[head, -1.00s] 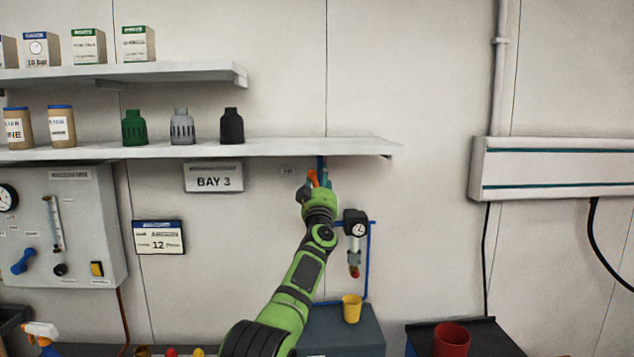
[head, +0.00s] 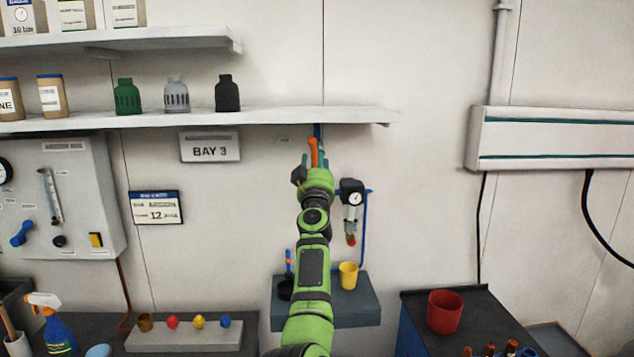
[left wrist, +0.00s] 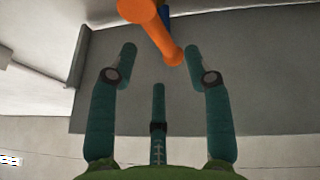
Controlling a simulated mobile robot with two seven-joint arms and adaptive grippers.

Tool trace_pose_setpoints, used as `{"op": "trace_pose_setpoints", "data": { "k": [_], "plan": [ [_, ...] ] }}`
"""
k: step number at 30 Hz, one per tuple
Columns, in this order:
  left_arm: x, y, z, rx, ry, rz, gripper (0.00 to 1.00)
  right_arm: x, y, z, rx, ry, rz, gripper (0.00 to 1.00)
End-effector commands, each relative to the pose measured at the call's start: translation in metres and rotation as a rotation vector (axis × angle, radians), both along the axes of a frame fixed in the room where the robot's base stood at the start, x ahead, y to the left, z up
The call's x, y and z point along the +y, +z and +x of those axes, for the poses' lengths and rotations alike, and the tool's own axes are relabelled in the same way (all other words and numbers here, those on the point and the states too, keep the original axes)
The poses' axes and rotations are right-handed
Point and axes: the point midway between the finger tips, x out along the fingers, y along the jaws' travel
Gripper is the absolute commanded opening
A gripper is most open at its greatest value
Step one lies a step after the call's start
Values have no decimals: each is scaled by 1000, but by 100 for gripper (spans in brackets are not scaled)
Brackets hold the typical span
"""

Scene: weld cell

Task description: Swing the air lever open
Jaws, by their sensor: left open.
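The orange air lever (head: 313,150) is on the wall just under the long shelf, beside a blue pipe. It also shows in the left wrist view (left wrist: 160,30), its rounded end reaching toward the space between my fingers. Whether a finger touches the lever I cannot tell. My right gripper is not seen.
The long shelf (head: 200,119) with several bottles is just above the hand. A pressure gauge unit (head: 352,200) hangs close on the right. Below is a grey ledge (head: 335,312) with a yellow cup (head: 348,275).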

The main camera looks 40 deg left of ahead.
Motion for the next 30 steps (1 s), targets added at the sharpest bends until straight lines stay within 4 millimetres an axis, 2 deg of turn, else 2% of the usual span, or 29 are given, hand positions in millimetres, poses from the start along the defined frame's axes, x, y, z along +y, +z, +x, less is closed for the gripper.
{"op": "trace_pose_setpoints", "data": {
  "k": [4,15,28,29,30],
  "plan": [
    [-6,-14,-12,8,7,-4,50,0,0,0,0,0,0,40],
    [-33,-34,-46,12,6,2,50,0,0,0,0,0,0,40],
    [-37,-36,-52,13,5,2,50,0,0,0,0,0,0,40],
    [-37,-36,-52,13,5,2,42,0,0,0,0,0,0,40],
    [-38,-38,-51,16,3,2,26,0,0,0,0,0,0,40]
  ]
}}
